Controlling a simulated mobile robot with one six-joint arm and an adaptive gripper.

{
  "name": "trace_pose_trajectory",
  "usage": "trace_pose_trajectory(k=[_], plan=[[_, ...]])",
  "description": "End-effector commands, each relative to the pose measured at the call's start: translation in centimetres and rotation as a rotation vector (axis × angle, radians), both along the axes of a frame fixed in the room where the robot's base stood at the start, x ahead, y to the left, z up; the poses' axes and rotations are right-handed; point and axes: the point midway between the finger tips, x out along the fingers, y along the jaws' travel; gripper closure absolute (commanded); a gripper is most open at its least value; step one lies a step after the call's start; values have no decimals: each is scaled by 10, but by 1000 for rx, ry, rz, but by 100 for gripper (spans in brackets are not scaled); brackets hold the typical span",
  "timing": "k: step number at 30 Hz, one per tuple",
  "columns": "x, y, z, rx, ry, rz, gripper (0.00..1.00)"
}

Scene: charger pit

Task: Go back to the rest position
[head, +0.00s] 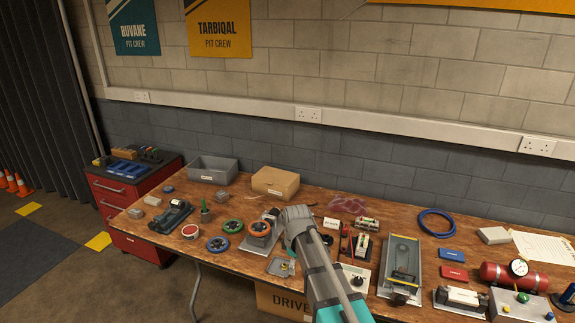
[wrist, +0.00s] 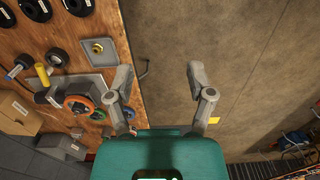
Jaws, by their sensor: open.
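In the wrist view my gripper (wrist: 162,77) is open, its two grey fingers wide apart with nothing between them. It appears over the front edge of the wooden table (wrist: 130,22), with bare floor behind the right finger. The left finger appears against the table top, close to the coloured wheels. In the head view, grey and teal links of my arm reach up from the bottom over the table. My fingers cannot be made out there, and the arm hides part of the table.
The table (head: 215,265) is crowded. A tray with a brass part (head: 281,267), an orange wheel (head: 259,229) and a green wheel (head: 233,226) lie left of my arm. A grey bin (head: 213,169) and cardboard box (head: 275,183) stand behind. A red fire extinguisher (head: 512,277) lies at right.

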Motion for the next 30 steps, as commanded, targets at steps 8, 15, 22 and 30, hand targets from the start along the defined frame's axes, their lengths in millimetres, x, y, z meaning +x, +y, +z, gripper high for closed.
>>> trace_pose_trajectory(k=[8,15,22,30], plan=[[-23,-32,0,0,0,-197,31],[-65,-84,0,-1,0,-575,31],[-107,-128,0,-1,0,-952,31],[-132,-152,0,-1,-1,-1192,31]])
